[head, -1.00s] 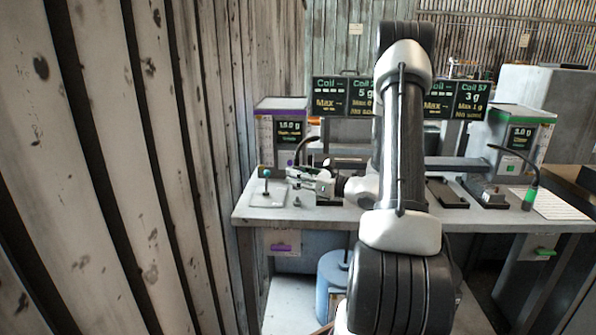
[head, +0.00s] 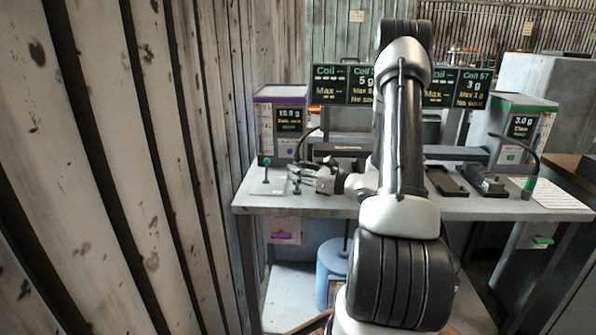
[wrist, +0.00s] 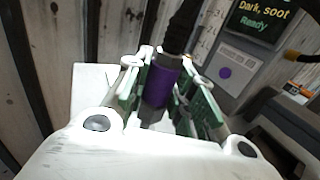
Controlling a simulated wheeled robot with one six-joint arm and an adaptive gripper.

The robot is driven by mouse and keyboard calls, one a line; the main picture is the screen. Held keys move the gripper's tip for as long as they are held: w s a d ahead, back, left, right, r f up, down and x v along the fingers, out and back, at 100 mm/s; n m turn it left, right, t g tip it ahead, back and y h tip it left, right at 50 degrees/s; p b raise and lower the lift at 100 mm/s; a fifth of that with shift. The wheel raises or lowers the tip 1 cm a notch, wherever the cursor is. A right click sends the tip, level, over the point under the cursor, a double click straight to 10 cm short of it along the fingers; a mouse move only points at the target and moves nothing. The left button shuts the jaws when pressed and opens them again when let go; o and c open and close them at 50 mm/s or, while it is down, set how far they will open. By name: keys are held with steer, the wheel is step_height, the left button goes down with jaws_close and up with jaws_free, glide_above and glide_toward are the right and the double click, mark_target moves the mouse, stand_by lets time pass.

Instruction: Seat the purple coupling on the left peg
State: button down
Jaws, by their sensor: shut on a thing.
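The purple coupling (wrist: 162,86) sits between the green-padded fingers of my gripper (wrist: 168,92) in the wrist view, with a black hose rising from its top. My gripper is shut on it. In the head view my gripper (head: 300,173) is low over the left end of the bench, and the coupling is too small to make out there. A small grey peg (head: 297,188) stands on the bench just below the fingers. I cannot tell whether the coupling touches any peg; its lower end is hidden in the wrist view.
A teal-topped post (head: 266,162) stands on a pale plate left of my gripper. A purple-trimmed unit (head: 280,125) is behind. The plank wall (head: 150,170) is close on the left. A dark tray (head: 446,182) and a green-ended hose (head: 529,187) are to the right.

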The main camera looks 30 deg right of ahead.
steer(key=shift+f, duration=1.05)
steer(key=c, duration=1.1)
jaws_free()
steer(key=v, duration=1.2)
steer(key=shift+f, duration=0.1)
